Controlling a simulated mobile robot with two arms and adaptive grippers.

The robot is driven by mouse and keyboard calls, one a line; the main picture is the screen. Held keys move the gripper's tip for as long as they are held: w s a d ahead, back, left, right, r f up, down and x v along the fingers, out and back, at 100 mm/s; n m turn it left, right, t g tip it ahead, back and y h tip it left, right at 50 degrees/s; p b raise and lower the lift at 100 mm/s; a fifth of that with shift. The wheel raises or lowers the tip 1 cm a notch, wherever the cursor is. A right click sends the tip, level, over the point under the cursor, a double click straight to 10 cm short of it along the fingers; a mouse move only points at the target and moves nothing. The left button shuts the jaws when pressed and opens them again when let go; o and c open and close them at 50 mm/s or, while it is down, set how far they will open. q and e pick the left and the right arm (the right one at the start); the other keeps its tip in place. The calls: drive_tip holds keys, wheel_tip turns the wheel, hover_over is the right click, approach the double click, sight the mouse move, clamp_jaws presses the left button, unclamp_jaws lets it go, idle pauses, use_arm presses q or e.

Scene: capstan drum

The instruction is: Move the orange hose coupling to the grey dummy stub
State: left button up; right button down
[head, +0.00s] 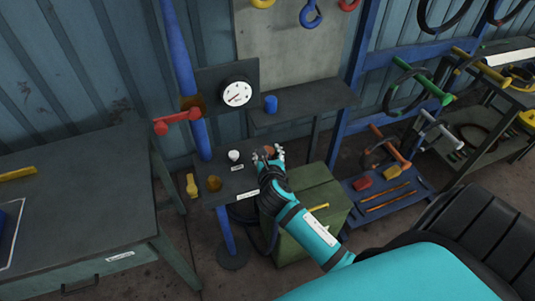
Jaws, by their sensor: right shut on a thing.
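My right gripper (268,153) reaches over the small dark shelf (238,180) beside the blue pipe. It is shut on a small orange-brown round piece (269,149), which looks like the orange hose coupling. The fingers hide most of it, and I cannot tell whether it touches a fitting below. A light grey-white stub (233,155) stands on the same shelf, left of the gripper, with a small label in front of it. A brass-coloured fitting (214,183) sits at the shelf's left front. My left gripper is not in view.
A blue pipe (197,120) with a red lever (176,121) rises left of the shelf. A green box (310,210) stands below my right arm. A workbench (80,190) fills the left.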

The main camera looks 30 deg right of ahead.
drive_tip(key=shift+f, duration=0.35)
drive_tip(key=c, duration=0.6)
unclamp_jaws()
drive_tip(key=shift+c, duration=0.2)
drive_tip(key=shift+s, duration=0.1)
drive_tip(key=v, duration=1.2)
drive_tip(key=s+a+f+m+g+y+b, duration=0.1)
drive_tip(key=s+f+m+g+y, duration=0.2)
drive_tip(key=f, duration=0.9)
drive_tip(key=s+a+f+m+g+b, duration=0.1)
drive_tip(key=s+a+f+m, duration=0.2)
drive_tip(key=f, duration=0.9)
drive_tip(key=s+f+m+g+y+b, duration=0.1)
drive_tip(key=s+f+m+g+y, duration=0.3)
drive_tip(key=f, duration=0.8)
drive_tip(key=s+f+m+g+b, duration=0.1)
drive_tip(key=s+f+m, duration=0.8)
drive_tip(key=s, duration=0.3)
drive_tip(key=s+f+m+g+b, duration=0.1)
drive_tip(key=s+f+m+b, duration=0.1)
drive_tip(key=s+f+m, duration=0.6)
drive_tip(key=s+f, duration=0.2)
drive_tip(key=s, duration=0.2)
drive_tip(key=shift+s+d+m+g, duration=0.2)
drive_tip(key=shift+d+m+g, duration=0.05)
drive_tip(key=shift+m+g, duration=0.15)
